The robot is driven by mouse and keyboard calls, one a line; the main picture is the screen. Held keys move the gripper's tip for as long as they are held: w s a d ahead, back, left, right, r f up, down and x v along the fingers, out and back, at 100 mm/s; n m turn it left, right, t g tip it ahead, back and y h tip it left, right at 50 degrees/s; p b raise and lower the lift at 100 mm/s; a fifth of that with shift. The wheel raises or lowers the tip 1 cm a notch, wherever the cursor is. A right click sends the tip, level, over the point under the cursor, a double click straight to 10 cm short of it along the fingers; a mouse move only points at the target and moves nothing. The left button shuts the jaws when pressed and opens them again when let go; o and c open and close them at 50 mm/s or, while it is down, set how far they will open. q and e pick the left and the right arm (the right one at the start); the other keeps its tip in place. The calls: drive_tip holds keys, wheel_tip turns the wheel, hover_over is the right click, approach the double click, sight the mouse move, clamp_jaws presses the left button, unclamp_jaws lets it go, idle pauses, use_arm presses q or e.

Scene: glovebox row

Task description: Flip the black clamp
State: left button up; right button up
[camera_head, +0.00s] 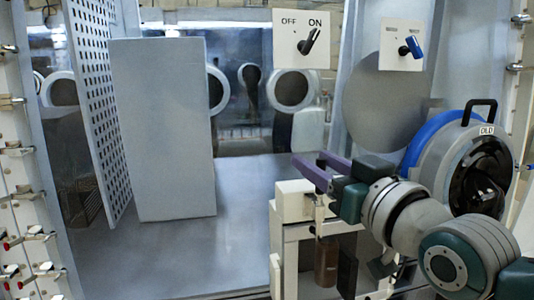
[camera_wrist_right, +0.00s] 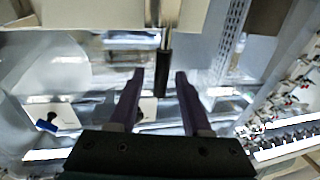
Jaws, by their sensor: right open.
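A black grip (camera_wrist_right: 162,75) on a metal rod, which looks like the black clamp, shows in the right wrist view. It appears between the fingertips of my right gripper (camera_wrist_right: 160,76), with gaps on both sides; I cannot tell its depth. In the head view my right gripper (camera_head: 323,168) has two purple fingers spread apart and empty, above a cream frame (camera_head: 290,207). The rod is small and partly hidden by the frame and arm there. My left gripper is not in view.
A black switch (camera_head: 309,41) on an OFF/ON plate and a blue switch (camera_head: 411,46) are behind. A grey box (camera_head: 163,130) and perforated panel (camera_head: 98,95) stand left. The grey floor between is clear.

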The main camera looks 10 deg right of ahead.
drive_tip(key=shift+x, duration=1.3)
clamp_jaws()
idle(0.5)
